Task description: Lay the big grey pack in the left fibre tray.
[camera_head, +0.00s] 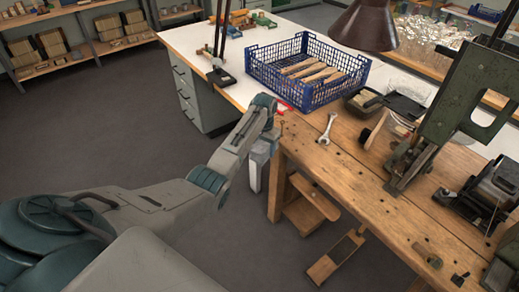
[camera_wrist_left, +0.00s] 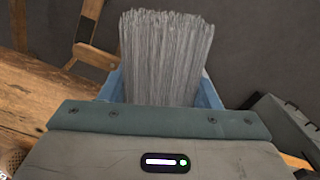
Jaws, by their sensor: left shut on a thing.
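My left gripper (camera_head: 260,158) hangs just off the left edge of the wooden bench, pointing down. In the left wrist view, a big grey pack (camera_wrist_left: 167,60) of upright bristle fibres stands between the blue fingers of the left gripper (camera_wrist_left: 165,88), which is shut on it. Small dark trays (camera_head: 365,101) lie on the bench behind the wrench; I cannot tell whether one is the left fibre tray. My right gripper is not in view.
A blue crate (camera_head: 290,88) with wooden pieces stands at the bench's back left. A wrench (camera_head: 327,129) lies on the wooden bench (camera_head: 345,165). A brown lamp shade (camera_head: 364,25) hangs above. A green machine (camera_head: 455,105) stands at the right. The floor at left is clear.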

